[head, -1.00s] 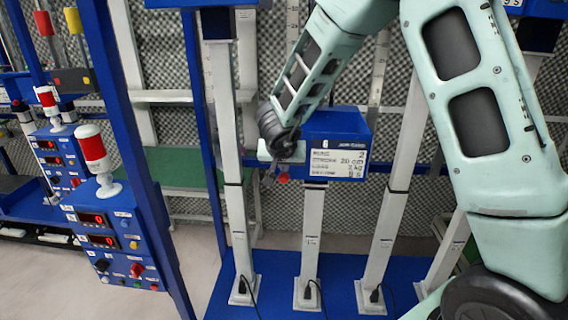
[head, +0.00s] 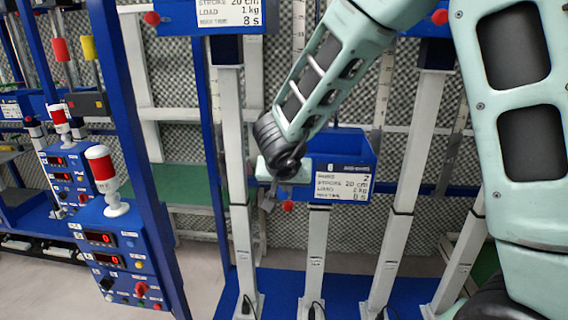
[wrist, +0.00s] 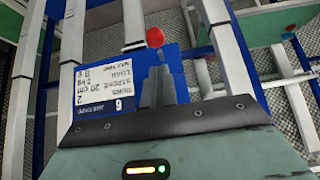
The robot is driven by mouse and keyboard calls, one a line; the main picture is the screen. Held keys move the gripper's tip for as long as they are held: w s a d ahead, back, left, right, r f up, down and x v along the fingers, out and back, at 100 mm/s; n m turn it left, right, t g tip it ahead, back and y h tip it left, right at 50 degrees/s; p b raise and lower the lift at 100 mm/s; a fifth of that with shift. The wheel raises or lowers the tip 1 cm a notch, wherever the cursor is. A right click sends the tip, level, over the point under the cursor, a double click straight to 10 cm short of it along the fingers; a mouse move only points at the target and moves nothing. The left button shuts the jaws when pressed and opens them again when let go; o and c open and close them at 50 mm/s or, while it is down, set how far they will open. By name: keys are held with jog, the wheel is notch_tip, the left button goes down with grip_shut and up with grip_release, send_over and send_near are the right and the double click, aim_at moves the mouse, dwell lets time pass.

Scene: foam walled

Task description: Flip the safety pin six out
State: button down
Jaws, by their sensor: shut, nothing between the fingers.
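The blue box marked 6 (head: 345,148) sits on top of a white column, with a white label on its front. A red ball-ended pin (head: 288,206) sticks out at its lower left. In the wrist view the red ball (wrist: 155,37) shows beyond the fingertips, beside the box's edge (wrist: 118,95). My gripper (head: 267,202) hangs just left of the red ball in the head view. Its grey fingers (wrist: 160,76) are together and empty, pointing toward the ball with a small gap seeming to remain. The pin's shaft is mostly hidden behind the fingers.
White columns stand on a blue base (head: 335,305) around box 6. Another labelled blue box (head: 228,14) is high at the left. A blue post (head: 140,150) and a control box with red lamp (head: 100,165) stand further left. Grey patterned foam covers the wall.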

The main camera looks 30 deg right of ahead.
jog(key=p+v, duration=0.1)
jog(key=v, duration=0.9)
jog(key=shift+r+p, duration=0.35)
jog(key=shift+r, duration=0.05)
jog(key=shift+s, duration=0.1)
jog(key=s+a+f+n+y+b, duration=0.4)
jog(key=a+n+y, duration=0.1)
jog(key=a, duration=0.4)
jog(key=s+a+f+n+y+b, duration=0.3)
jog(key=a+f+n+y+b, duration=0.1)
jog(key=a, duration=0.5)
jog(key=s+d+f+n+g+h+b, duration=0.2)
jog(key=s+f, duration=0.3)
jog(key=s, duration=0.3)
jog(key=s+d+f+n+g+h+b, duration=0.2)
jog(key=s+d+f+n+g, duration=0.1)
jog(key=s, duration=0.6)
notch_tip(320, 180, down, 3)
jog(key=shift+s+d+r+n+g+b, duration=0.2)
jog(key=shift+d+n+g+b, duration=0.1)
jog(key=shift+d+g, duration=0.35)
jog(key=shift+a, duration=0.1)
